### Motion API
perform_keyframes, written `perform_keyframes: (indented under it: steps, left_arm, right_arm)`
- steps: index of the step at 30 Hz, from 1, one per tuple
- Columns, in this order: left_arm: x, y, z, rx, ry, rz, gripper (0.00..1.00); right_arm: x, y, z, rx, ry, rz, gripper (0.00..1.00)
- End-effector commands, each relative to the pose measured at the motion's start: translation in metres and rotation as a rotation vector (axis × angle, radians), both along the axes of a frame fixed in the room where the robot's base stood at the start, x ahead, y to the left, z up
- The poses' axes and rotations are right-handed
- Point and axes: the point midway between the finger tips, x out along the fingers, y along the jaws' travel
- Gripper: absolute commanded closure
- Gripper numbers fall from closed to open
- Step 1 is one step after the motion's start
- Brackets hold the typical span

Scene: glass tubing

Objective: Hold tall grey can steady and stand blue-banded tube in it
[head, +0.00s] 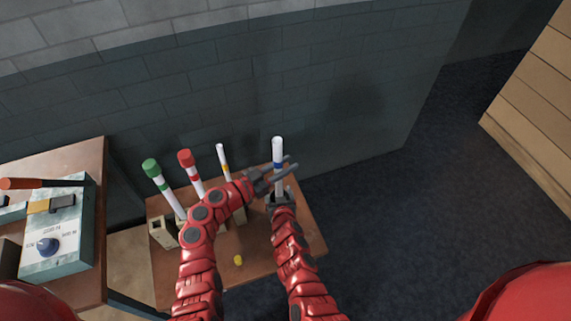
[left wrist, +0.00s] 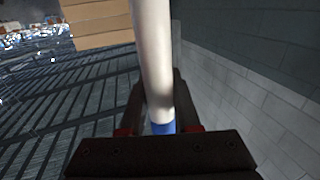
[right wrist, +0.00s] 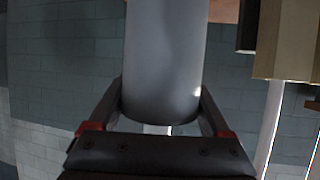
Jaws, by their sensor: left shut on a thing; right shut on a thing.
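The blue-banded tube (head: 277,150) stands about upright in the head view, white with a blue band. My left gripper (head: 289,165) is shut on it near the band; the band (left wrist: 162,128) also shows between the fingers in the left wrist view. My right gripper (head: 282,194) is just below, shut on the tall grey can. The can (right wrist: 165,60) fills the middle of the right wrist view, and a white piece of tube (right wrist: 157,129) shows past its end. How deep the tube sits in the can is hidden. In the head view the can is mostly covered by my gripper.
Green-capped (head: 151,168), red-capped (head: 186,160) and yellow-banded (head: 222,158) tubes lean in holders to the left. A small yellow thing (head: 238,260) lies on the wooden table (head: 310,238). A control box (head: 58,235) stands on the left bench. A brick wall (head: 330,110) is behind.

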Motion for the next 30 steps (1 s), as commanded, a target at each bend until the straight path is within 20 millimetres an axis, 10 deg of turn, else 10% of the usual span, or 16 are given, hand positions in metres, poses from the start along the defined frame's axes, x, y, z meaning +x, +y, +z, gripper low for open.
perform_keyframes:
  steps: [30]
  left_arm:
    - [0.000,0.000,-0.018,0.000,0.000,0.000,1.00]
  right_arm:
    - [0.000,0.000,0.000,0.000,0.000,0.000,0.82]
